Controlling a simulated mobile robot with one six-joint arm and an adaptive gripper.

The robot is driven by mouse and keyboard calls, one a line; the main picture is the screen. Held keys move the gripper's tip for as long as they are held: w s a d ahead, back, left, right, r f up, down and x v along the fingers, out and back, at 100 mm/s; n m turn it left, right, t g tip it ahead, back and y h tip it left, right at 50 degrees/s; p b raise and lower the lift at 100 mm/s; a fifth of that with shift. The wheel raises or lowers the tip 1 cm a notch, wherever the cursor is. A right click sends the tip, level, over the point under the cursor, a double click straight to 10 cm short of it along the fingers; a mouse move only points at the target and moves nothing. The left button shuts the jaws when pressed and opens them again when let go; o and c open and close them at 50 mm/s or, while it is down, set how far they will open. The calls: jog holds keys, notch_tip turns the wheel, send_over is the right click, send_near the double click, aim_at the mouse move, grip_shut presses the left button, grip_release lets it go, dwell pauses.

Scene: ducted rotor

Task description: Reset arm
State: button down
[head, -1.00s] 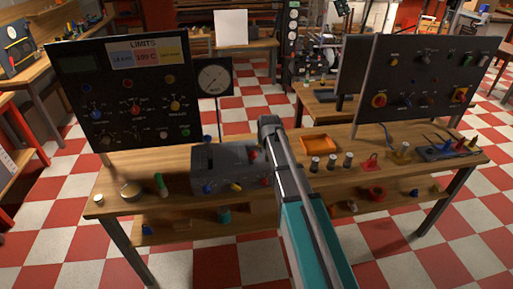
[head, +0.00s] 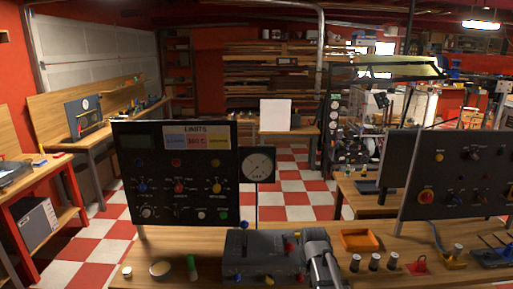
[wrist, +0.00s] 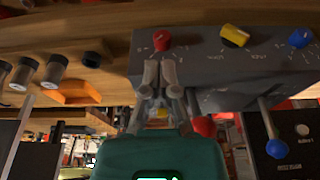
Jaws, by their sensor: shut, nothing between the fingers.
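My gripper (wrist: 161,75) shows in the wrist view with its two grey fingers close together, shut and empty. It is in front of a grey control box (wrist: 205,52) with red (wrist: 162,41), yellow (wrist: 235,36) and blue (wrist: 300,38) knobs. The fingertips overlap the box's face just below the red knob; I cannot tell whether they touch it. In the head view my arm (head: 318,262) rises at the bottom, beside the right end of the grey control box (head: 252,255). The gripper itself is hidden there.
A black LIMITS panel (head: 165,165) and a round gauge (head: 258,166) stand behind the box. An orange tray (head: 360,239), several small cylinders (head: 374,262) and a second panel (head: 455,175) are to the right. Open checkered floor (head: 290,180) lies beyond the bench.

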jog(key=s+g, duration=0.3)
jog(key=s, duration=1.2)
jog(key=shift+a+f, duration=0.2)
jog(key=shift+f, duration=0.1)
jog(key=shift+w, duration=0.15)
